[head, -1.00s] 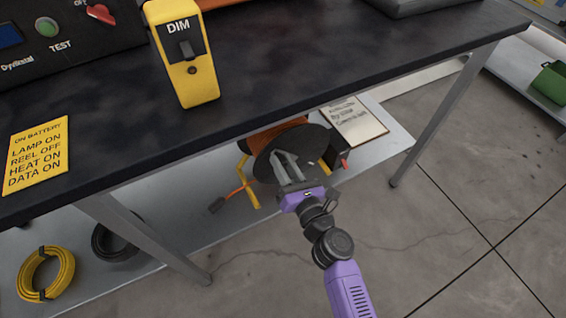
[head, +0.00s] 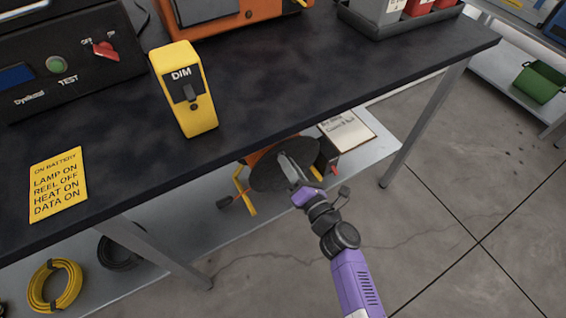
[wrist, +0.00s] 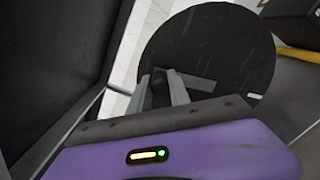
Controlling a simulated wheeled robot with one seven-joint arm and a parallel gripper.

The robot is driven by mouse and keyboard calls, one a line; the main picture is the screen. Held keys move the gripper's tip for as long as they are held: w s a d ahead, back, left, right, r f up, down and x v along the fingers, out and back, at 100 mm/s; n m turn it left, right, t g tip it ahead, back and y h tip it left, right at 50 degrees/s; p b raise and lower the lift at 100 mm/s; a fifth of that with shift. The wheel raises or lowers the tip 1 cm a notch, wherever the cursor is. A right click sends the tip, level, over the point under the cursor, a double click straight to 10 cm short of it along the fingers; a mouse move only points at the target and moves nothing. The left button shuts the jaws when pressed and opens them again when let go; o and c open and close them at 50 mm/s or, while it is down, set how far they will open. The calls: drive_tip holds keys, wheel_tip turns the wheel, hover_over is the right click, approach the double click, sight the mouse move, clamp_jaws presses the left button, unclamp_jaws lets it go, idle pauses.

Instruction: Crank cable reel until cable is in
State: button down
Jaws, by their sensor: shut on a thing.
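The cable reel has a large dark disc (head: 268,178) facing me and a yellow frame (head: 240,188). It stands on the low shelf under the black bench, and orange shows behind the disc. The dark disc (wrist: 225,55) fills the view behind.
The bench top (head: 300,85) overhangs the reel. A bench leg (head: 425,120) stands to the right. A notice board (head: 348,128) and a small dark box with red lie right of the reel. A yellow cable coil (head: 55,285) lies at left. Open floor is at right.

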drive_tip(key=shift+w+d+r+m+p, duration=0.1)
drive_tip(key=shift+w+d+m+p, duration=0.2)
drive_tip(key=shift+d+m+p, duration=0.3)
drive_tip(key=shift+w+d+m+p, duration=0.25)
drive_tip(key=shift+d+m+p, duration=0.1)
drive_tip(key=shift+m, duration=0.35)
drive_tip(key=c, duration=1.2)
unclamp_jaws()
drive_tip(key=shift+s+d, duration=0.2)
drive_tip(key=shift+s, duration=0.1)
drive_tip(key=p+v, duration=0.2)
drive_tip(key=v, duration=0.5)
